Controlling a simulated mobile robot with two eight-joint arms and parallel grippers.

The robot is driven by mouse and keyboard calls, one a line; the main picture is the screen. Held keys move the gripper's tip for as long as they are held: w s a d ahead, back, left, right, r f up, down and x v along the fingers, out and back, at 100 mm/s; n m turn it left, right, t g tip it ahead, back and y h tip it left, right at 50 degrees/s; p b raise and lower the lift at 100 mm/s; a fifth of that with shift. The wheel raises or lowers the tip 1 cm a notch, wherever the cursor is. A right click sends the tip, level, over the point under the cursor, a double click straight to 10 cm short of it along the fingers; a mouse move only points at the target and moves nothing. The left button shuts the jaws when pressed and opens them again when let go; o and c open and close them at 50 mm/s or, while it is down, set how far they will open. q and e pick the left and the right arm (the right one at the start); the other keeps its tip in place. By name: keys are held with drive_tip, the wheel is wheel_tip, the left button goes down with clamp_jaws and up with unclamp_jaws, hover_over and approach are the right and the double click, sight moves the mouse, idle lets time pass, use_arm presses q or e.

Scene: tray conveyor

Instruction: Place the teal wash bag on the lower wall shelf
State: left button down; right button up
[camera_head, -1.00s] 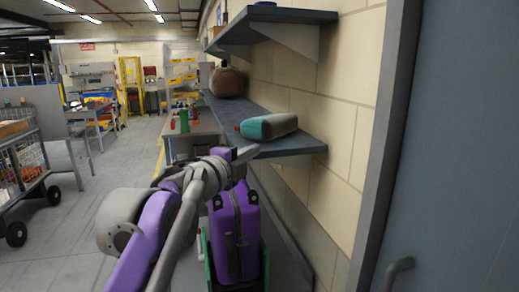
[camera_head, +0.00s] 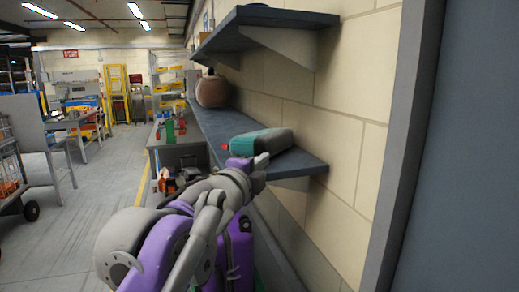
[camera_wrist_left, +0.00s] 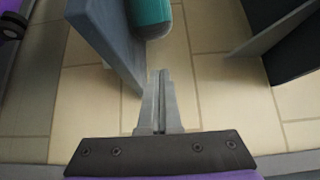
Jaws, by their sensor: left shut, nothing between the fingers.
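The teal wash bag (camera_head: 262,141), teal with a grey part and a small red tip, lies on its side on the lower wall shelf (camera_head: 295,165), near the shelf's near end. My left gripper (camera_head: 262,161) is shut and empty. In the head view it overlaps the shelf's edge just below the bag. In the left wrist view, its fingers (camera_wrist_left: 160,73) are together, beside the shelf's dark slab (camera_wrist_left: 108,35), and apart from the bag (camera_wrist_left: 151,14) at the top. My right gripper is not in view.
The upper shelf (camera_head: 265,16) hangs above. A round brown vase-like object (camera_head: 213,90) stands further back on the lower shelf. A grey door (camera_head: 460,150) is at right. Open floor (camera_head: 95,190) lies left.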

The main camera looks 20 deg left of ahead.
sight(266, 147)
use_arm(q)
drive_tip(key=w, duration=0.2)
drive_tip(key=w+a, duration=0.1)
drive_tip(key=w, duration=0.2)
drive_tip(key=shift+w+a+f, duration=0.1)
drive_tip(key=shift+w+a, duration=0.3)
drive_tip(key=shift+a, duration=0.15)
drive_tip(key=shift+w, duration=0.2)
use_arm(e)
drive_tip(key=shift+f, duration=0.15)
use_arm(q)
drive_tip(key=shift+a, duration=0.1)
